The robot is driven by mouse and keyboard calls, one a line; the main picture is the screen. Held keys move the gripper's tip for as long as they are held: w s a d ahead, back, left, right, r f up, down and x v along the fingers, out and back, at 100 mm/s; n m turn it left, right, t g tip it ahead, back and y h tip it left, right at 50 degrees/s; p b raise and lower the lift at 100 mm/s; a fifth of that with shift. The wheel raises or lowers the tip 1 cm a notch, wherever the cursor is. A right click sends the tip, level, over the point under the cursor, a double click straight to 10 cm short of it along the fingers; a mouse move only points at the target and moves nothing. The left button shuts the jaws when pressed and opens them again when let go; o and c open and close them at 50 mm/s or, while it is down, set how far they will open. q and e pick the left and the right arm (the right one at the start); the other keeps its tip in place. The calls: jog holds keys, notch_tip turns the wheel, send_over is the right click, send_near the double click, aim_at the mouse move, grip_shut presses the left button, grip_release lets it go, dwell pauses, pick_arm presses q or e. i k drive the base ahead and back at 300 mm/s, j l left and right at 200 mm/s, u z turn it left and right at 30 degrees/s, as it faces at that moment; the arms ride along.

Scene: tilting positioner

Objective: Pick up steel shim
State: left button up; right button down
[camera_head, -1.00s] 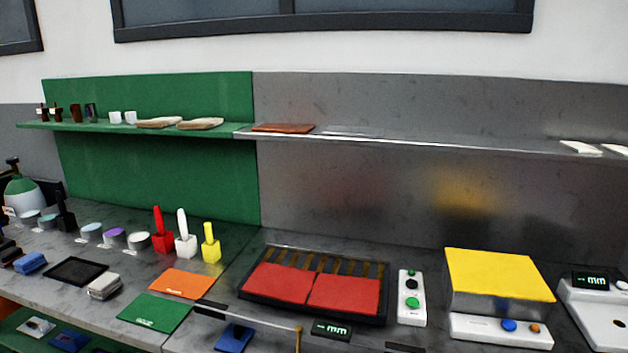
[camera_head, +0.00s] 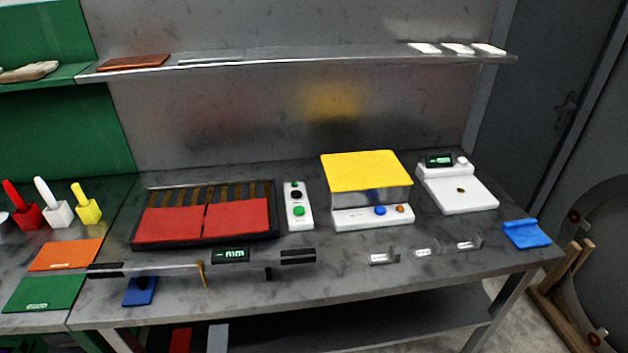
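No piece can be told for certain as the steel shim. A thin grey flat strip (camera_head: 210,61) lies on the metal shelf, right of a brown slab (camera_head: 134,62); it may be steel, but its kind is unclear. Three small pale holders (camera_head: 383,258) stand along the front right of the bench; what they hold is too small to tell. Neither of my grippers is in view.
The grey bench (camera_head: 330,290) carries a black tray with red panels (camera_head: 168,222), a button box (camera_head: 298,212), a yellow-topped device (camera_head: 365,170), a white scale (camera_head: 470,197) and a blue block (camera_head: 526,234). A gauge display (camera_head: 230,255) lies in front.

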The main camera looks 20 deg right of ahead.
aim_at(478, 241)
jog(key=z, duration=1.5)
jog(key=i+l, duration=0.05)
